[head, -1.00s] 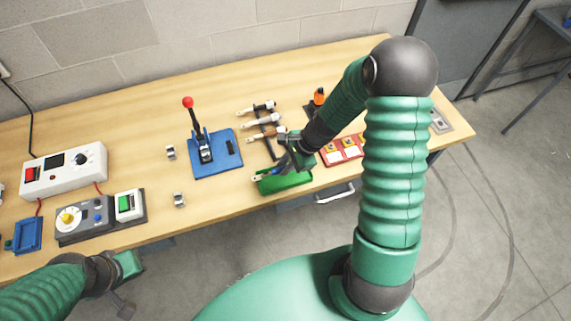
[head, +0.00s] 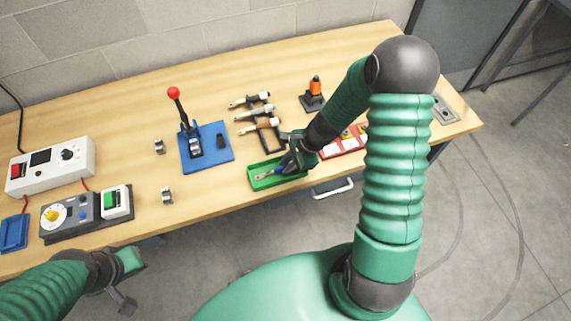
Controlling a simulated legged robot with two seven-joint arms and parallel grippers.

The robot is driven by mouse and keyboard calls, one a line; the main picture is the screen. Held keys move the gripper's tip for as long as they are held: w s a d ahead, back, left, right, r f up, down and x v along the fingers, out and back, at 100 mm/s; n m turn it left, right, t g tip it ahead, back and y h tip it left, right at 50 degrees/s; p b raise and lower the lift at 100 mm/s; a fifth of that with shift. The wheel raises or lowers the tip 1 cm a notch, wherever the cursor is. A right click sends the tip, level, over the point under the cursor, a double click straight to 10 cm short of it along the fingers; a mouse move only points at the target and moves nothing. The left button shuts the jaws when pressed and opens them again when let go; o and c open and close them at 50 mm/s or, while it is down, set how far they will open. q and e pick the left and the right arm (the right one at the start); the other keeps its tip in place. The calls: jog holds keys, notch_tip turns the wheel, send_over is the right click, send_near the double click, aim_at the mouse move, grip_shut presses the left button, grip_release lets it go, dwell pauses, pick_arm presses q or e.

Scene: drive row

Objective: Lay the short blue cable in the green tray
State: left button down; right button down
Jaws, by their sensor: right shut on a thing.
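The green tray (head: 256,187) lies near the front edge of the table. My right gripper (head: 287,168) is over the tray's right part, shut on the short blue cable (head: 279,171). The cable's pale end shows at the left, within the tray's outline. I cannot tell whether the cable touches the tray floor. My gripper and wrist hide the cable's other end and part of the tray. My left gripper (head: 124,281) is low at the left, off the table's front edge, and its jaw opening is unclear.
A rack (head: 268,138) with several cables stands behind the tray. A blue lever press (head: 206,148) is to the left, a red panel (head: 342,143) to the right. An orange-topped tool (head: 314,92) stands farther back. The control boxes (head: 52,165) are far left.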

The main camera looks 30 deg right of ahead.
jog(key=shift+d+f, duration=0.1)
jog(key=shift+d, duration=0.15)
jog(key=c, duration=1.8)
grip_release()
jog(key=shift+d, duration=0.1)
jog(key=o, duration=0.5)
jog(key=shift+a, duration=0.6)
pick_arm(q)
jog(key=shift+w+p+v, duration=0.2)
jog(key=shift+p+v, duration=0.75)
jog(key=shift+p, duration=0.05)
pick_arm(e)
jog(key=v, duration=1.7)
jog(key=shift+a, duration=0.1)
pick_arm(q)
jog(key=shift+d, duration=0.1)
